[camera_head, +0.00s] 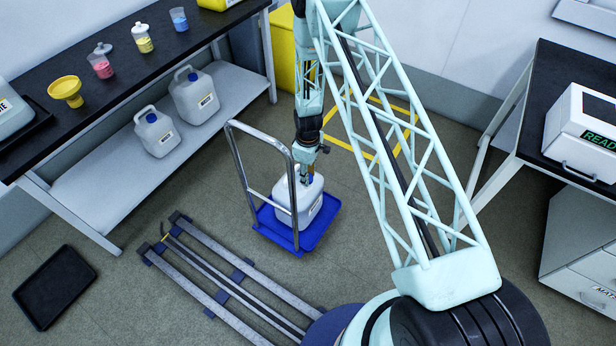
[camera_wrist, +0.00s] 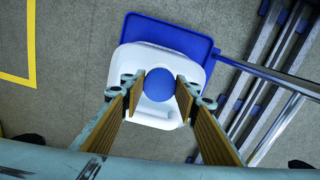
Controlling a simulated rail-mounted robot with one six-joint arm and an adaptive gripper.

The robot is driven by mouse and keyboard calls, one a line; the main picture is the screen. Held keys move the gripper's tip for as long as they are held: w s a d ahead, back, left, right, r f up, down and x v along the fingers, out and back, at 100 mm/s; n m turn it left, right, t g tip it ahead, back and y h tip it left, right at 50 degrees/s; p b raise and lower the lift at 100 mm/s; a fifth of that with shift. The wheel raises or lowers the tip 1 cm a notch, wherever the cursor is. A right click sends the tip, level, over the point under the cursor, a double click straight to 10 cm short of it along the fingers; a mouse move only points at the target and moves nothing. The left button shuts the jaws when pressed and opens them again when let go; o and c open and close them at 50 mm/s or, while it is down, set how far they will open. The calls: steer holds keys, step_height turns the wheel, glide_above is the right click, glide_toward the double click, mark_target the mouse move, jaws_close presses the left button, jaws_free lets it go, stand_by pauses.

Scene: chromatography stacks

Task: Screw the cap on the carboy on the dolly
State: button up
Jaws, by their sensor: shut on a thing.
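The white carboy (camera_head: 299,207) stands upright on the blue dolly (camera_head: 318,229), below my gripper (camera_head: 306,174). In the wrist view the carboy (camera_wrist: 190,70) and the dolly (camera_wrist: 165,30) are seen from above. The round blue cap (camera_wrist: 159,84) sits between the two fingertips of my gripper (camera_wrist: 160,88), which is shut on it. The cap lies over the carboy's top; it hides the neck, so I cannot tell whether it is seated on it. In the head view my gripper largely covers the cap.
The dolly's metal handle (camera_head: 238,172) rises on the left of the carboy. Rails (camera_head: 215,280) lie on the floor in front. A bench (camera_head: 130,75) with cups and a shelf with two capped carboys is at left. A yellow floor outline (camera_head: 408,118) lies behind.

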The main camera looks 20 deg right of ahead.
steer(key=shift+f+b, duration=1.05)
steer(key=shift+f, duration=0.65)
stand_by(1.2)
steer(key=o, duration=0.8)
steer(key=shift+c, duration=0.2)
steer(key=c, duration=0.9)
